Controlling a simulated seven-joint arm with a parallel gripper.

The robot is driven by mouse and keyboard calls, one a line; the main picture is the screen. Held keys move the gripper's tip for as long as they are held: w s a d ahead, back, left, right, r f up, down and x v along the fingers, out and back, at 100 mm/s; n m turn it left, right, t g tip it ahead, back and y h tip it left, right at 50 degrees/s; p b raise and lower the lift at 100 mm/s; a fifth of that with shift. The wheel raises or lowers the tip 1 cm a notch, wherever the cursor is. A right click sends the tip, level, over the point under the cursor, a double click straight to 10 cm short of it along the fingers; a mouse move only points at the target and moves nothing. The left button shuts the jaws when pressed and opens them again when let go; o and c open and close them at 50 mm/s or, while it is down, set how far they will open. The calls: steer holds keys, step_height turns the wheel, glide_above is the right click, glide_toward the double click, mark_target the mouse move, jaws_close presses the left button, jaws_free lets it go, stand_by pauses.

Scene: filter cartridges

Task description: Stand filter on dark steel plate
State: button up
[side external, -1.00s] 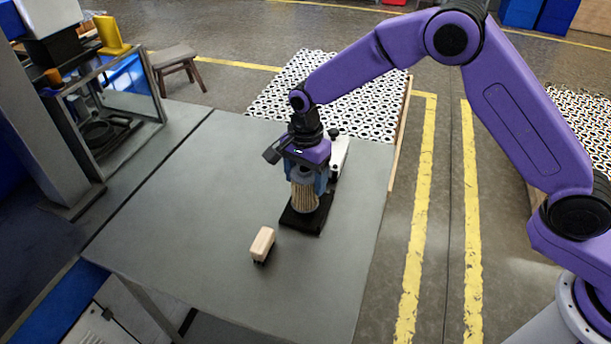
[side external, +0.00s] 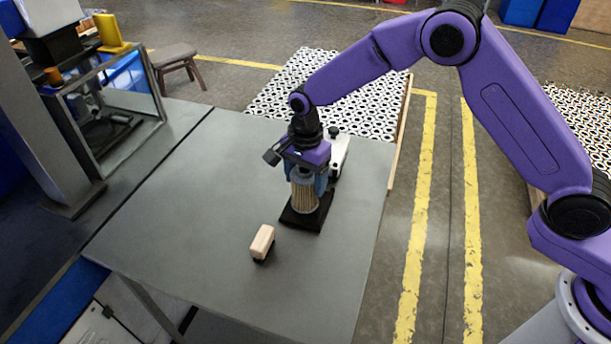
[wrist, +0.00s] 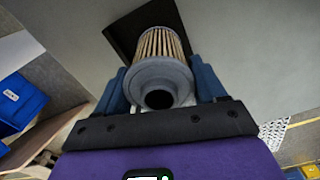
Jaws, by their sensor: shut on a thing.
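The filter (side external: 304,196) is a pleated tan cylinder with a grey end cap. It is upright over the dark steel plate (side external: 297,221), and its lower end appears to be at the plate's surface; I cannot tell if it touches. My gripper (side external: 307,180) is shut on the filter near its upper end, with blue fingers on both sides. In the wrist view the filter (wrist: 162,62) sits between the two fingers, its cap with a dark round hole facing the camera. The dark plate (wrist: 124,32) shows behind it.
A wooden-topped block with a dark underside (side external: 262,242) lies on the grey table (side external: 190,220) in front of the plate. A white device (side external: 340,155) stands just behind my gripper. The table's left part is clear.

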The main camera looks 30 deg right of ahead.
steer(key=o, duration=1.2)
steer(key=shift+c, duration=0.2)
steer(key=shift+r, duration=0.1)
steer(key=shift+r, duration=0.9)
steer(key=shift+r, duration=0.1)
steer(key=shift+r, duration=3.15)
